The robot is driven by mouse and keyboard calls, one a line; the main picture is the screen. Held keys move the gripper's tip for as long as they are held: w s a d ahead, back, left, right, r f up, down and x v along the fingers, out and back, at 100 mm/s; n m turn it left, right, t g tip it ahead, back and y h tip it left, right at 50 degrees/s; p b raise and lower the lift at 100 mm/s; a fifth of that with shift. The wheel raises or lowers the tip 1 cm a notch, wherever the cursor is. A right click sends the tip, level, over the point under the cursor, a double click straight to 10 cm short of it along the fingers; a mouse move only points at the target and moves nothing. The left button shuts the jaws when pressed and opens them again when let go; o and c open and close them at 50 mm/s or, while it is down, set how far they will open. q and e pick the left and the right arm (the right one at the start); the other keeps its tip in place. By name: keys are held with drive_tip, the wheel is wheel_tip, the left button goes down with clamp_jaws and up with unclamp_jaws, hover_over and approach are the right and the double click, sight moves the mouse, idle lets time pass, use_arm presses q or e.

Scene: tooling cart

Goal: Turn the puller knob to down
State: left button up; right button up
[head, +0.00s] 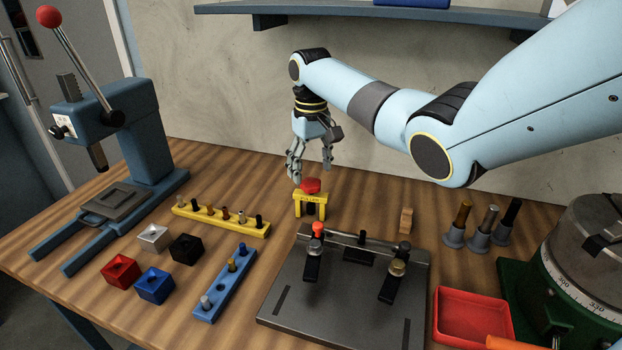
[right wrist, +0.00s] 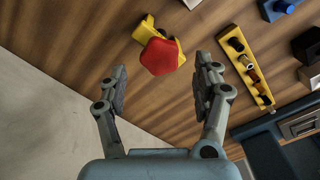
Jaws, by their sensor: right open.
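The puller (head: 310,201) is a small yellow stand with a red knob (head: 311,185) on top, standing on the wooden table behind the dark fixture plate. In the right wrist view the red knob (right wrist: 160,57) looks like a rounded, many-sided cap, and it hides most of the yellow puller body (right wrist: 148,28). My right gripper (head: 308,176) points down just above and behind the knob, with its fingers apart. In the right wrist view my right gripper (right wrist: 161,88) is open and empty, and the knob lies beyond its fingertips, not between them. My left gripper is not in view.
A yellow peg rack (head: 220,220) and a blue peg rack (head: 226,283) lie to the left, near several coloured blocks. A blue arbor press (head: 140,140) stands far left. The dark fixture plate (head: 340,305) is in front. A red tray (head: 472,318) sits right.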

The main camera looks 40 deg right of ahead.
sight(311, 182)
drive_tip(key=shift+f, duration=1.75)
drive_tip(key=c, duration=1.2)
drive_tip(key=shift+r+n, duration=0.1)
drive_tip(key=shift+n, duration=0.3)
